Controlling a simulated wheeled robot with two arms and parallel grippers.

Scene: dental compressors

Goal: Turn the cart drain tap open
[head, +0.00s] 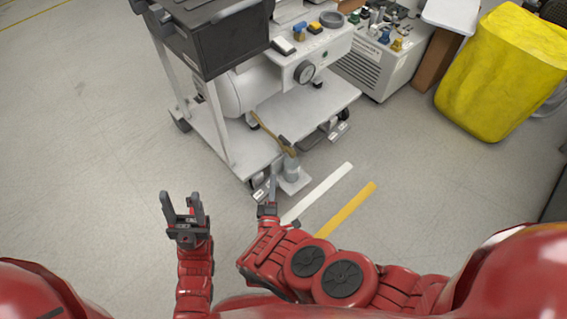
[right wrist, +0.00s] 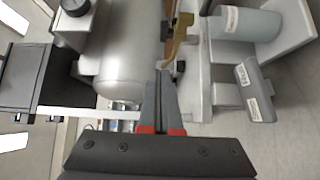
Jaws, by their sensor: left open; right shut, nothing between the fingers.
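The cart drain tap (head: 272,132) is a brass lever low on the cart, beside the silver tank (head: 252,85). In the right wrist view the brass tap (right wrist: 179,40) lies just beyond my right fingertips, with a small dark piece at its near end. My right gripper (head: 274,178) is shut and empty, and its fingers (right wrist: 166,72) point at the tap; I cannot tell whether they touch it. My left gripper (head: 183,200) is open and empty above the floor, left of my right gripper and away from the cart.
A grey cylindrical container (head: 291,169) stands on a small plate below the tap; it also shows in the right wrist view (right wrist: 246,23). A labelled grey part (right wrist: 254,90) is near it. A dark box (head: 215,35) tops the cart. Floor to the left is clear.

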